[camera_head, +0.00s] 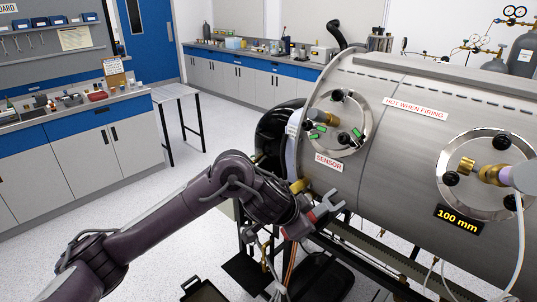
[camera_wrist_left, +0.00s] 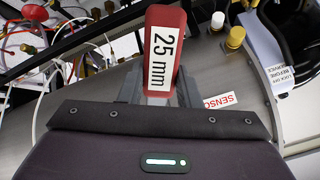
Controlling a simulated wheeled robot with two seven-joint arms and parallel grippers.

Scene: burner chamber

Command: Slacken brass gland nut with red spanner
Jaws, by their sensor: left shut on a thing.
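My left gripper (camera_head: 298,224) is shut on the red spanner (camera_head: 314,217), in front of the drum's lower left. The spanner's pale open jaw points up and right, in free air, touching no nut that I can see. In the left wrist view the red handle (camera_wrist_left: 165,20) stands between the fingers (camera_wrist_left: 160,88) with a "25 mm" label. Brass fittings (camera_head: 467,165) (camera_head: 490,174) show on the right-hand flange, well to the right of the spanner. Another brass fitting (camera_head: 320,117) sits on the flange above the SENSOR label. I cannot tell which is the gland nut. My right gripper is out of view.
The large steel drum (camera_head: 400,165) fills the right side, with black knobs on its flanges and a white cable (camera_head: 519,245) hanging at right. A yellow-brass fitting (camera_head: 300,186) sits close behind my gripper. Hoses and frame lie below. Open floor (camera_head: 165,215) is at left.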

